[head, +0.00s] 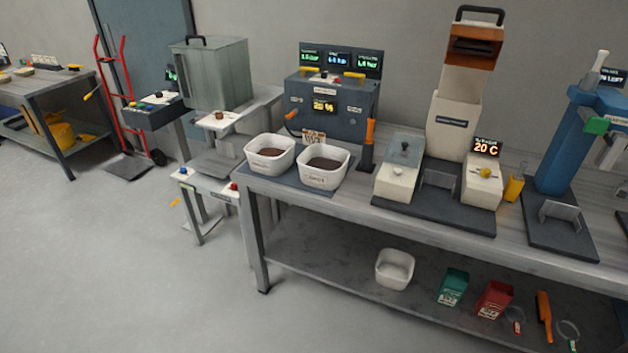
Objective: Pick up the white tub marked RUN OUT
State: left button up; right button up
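Three white tubs are in the head view. Two stand side by side on a dark mat at the left end of the workbench: the left tub (257,173) and the right tub (322,181). Both hold dark brown material. The right tub has small lettering on its front that is too small to read; no lettering is legible on the left one. A third white tub (393,272) stands on the lower shelf and looks empty. I cannot tell which tub is marked RUN OUT. Neither of my grippers is in view.
Behind the tubs stands a dark control box (330,105) with orange-handled levers. A white machine (453,120) is to the right, then a blue press (566,145). Green (453,287) and red (493,300) containers stand on the lower shelf. The floor in front is clear.

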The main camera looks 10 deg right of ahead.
aim_at(394, 269)
jog(key=i+z, duration=0.25)
jog(key=i, duration=0.2)
jog(key=i+z, duration=0.3)
jog(key=i, duration=0.2)
jog(key=i+j+z, duration=0.25)
jog(key=i, duration=0.2)
jog(key=i+j+z, duration=0.25)
jog(key=i, duration=0.2)
